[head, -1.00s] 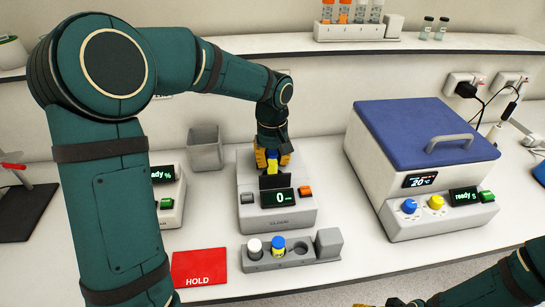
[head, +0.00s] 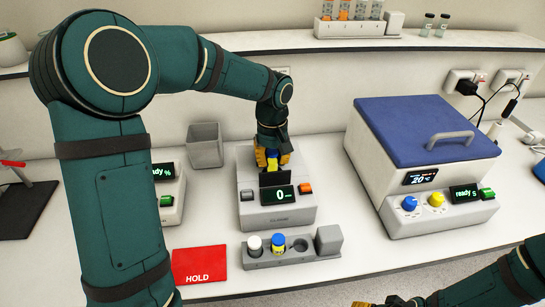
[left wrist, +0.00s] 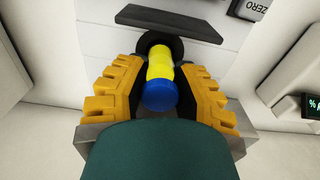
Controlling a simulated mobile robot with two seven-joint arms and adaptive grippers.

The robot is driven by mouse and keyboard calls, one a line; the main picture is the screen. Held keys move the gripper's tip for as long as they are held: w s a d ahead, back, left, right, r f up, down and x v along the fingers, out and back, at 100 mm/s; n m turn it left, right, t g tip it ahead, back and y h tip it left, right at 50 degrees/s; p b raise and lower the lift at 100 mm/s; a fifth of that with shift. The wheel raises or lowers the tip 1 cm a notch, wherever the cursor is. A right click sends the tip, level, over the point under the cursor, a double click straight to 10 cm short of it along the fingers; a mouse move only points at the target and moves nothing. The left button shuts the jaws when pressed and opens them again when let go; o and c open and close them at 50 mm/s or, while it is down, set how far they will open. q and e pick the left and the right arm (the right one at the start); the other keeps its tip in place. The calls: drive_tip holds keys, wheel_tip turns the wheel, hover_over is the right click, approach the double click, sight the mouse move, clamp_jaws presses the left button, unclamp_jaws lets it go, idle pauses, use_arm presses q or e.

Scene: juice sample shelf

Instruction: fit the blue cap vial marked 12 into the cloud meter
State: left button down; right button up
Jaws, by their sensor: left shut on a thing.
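My left gripper (head: 272,160) is shut on a vial with a blue cap and a yellow body. The vial (left wrist: 160,68) lies between the yellow fingers in the left wrist view, cap toward the camera. Its far end is at the dark round opening (left wrist: 172,43) of the cloud meter; how deep it sits cannot be told. The cloud meter (head: 278,214) shows 0 on its display, and its dark flap stands up beside the opening. No number on the held vial can be read. My right gripper (head: 364,304) shows only a sliver at the bottom edge.
A grey rack (head: 292,262) in front of the meter holds a white-capped vial (head: 254,246) and another blue-capped vial (head: 279,246). A red HOLD mat (head: 200,266) lies to its left. A blue-lidded machine (head: 425,150) stands at right, a grey bin (head: 205,147) behind left.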

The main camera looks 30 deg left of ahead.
sight(273, 152)
use_arm(q)
drive_tip(key=shift+f+b, duration=1.3)
drive_tip(key=shift+f, duration=0.75)
idle(0.6)
drive_tip(key=shift+s, duration=0.1)
drive_tip(key=shift+f, duration=0.15)
idle(0.4)
drive_tip(key=c, duration=0.7)
unclamp_jaws()
drive_tip(key=shift+c, duration=0.2)
wheel_tip(273, 152, up, 12)
drive_tip(key=shift+r, duration=0.1)
